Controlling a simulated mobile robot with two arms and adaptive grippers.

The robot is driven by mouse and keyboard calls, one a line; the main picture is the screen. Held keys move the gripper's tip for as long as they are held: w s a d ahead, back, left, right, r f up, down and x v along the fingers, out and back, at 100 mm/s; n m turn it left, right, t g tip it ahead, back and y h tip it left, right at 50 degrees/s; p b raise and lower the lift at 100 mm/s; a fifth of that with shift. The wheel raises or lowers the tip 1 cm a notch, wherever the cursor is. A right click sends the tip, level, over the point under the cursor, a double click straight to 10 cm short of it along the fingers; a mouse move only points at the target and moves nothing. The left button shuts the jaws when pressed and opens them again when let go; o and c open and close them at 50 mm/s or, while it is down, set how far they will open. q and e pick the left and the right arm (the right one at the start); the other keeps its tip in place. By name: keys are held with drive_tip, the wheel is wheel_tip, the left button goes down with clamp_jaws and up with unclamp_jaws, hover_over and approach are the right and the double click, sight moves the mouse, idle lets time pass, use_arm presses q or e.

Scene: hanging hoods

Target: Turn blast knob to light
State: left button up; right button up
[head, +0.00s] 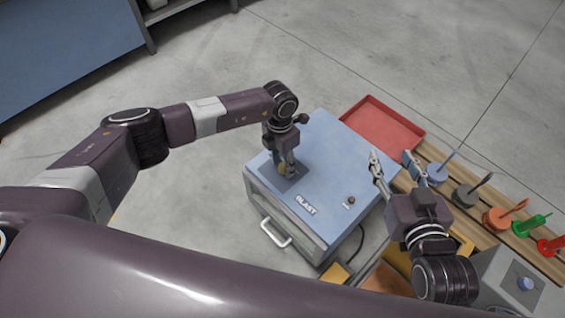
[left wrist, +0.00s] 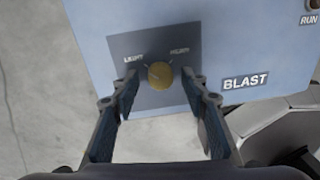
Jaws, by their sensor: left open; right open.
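The blast knob (left wrist: 160,75) is a round yellow knob on a dark grey panel (left wrist: 127,60) on top of the blue box. Small labels sit above it, "LIGHT" at the left and "HEAVY" at the right. The blue box (head: 325,150) bears the word "BLAST". My left gripper (head: 287,172) points down at the knob in the head view. In the left wrist view its open fingers (left wrist: 160,82) stand on either side of the knob; I cannot tell whether they touch it. My right gripper (head: 394,160) is open and empty, over the right side of the box.
A red tray (head: 382,128) lies behind the box. A wooden rack (head: 455,190) with several coloured pegged pieces runs along the right. The box has a front door handle (head: 275,232) and a small run knob (head: 351,200). Open floor lies left of the box.

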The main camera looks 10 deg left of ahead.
sight(281, 165)
use_arm(q)
wheel_tip(281, 165, up, 12)
drive_tip(key=shift+w+a, duration=0.2)
idle(0.4)
idle(0.4)
